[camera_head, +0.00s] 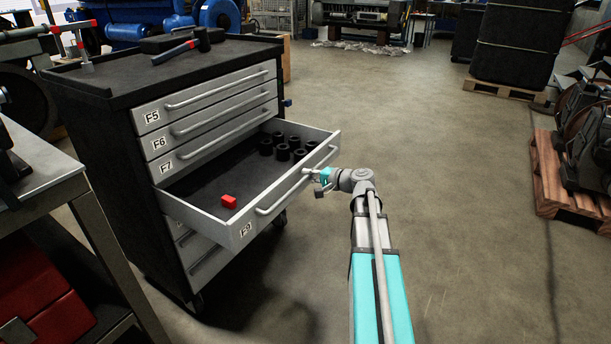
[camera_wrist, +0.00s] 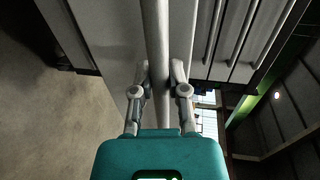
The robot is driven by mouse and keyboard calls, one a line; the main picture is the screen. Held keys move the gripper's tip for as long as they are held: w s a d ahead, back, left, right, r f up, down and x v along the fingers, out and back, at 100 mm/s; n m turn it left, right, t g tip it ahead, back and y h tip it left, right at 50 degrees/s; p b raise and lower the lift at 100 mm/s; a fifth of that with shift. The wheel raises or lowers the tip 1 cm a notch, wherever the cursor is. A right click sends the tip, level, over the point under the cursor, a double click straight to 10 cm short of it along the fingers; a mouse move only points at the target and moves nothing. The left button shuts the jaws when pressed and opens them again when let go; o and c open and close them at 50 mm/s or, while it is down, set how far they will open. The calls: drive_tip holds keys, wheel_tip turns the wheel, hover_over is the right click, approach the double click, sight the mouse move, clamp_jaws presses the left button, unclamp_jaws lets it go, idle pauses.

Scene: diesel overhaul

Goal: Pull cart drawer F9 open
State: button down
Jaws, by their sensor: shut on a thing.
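My gripper (camera_head: 308,173) is at the far part of this handle. In the wrist view the handle (camera_wrist: 155,40) runs between the two fingers of my gripper (camera_wrist: 162,85), which are shut on it. Inside the drawer lie several black sockets (camera_head: 283,152) toward the far end and a small red block (camera_head: 229,201) near the front.
Drawers F5 (camera_head: 215,88), F6 and F7 above are shut. A hammer (camera_head: 180,50) lies on the cart top. A workbench (camera_head: 50,165) stands at the left, a loaded wooden pallet (camera_head: 555,185) at the right. The floor between cart and pallet is clear.

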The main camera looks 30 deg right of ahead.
drive_tip(key=shift+w, duration=0.15)
drive_tip(key=c, duration=0.6)
unclamp_jaws()
drive_tip(key=shift+c, duration=0.2)
drive_tip(key=shift+s, duration=0.2)
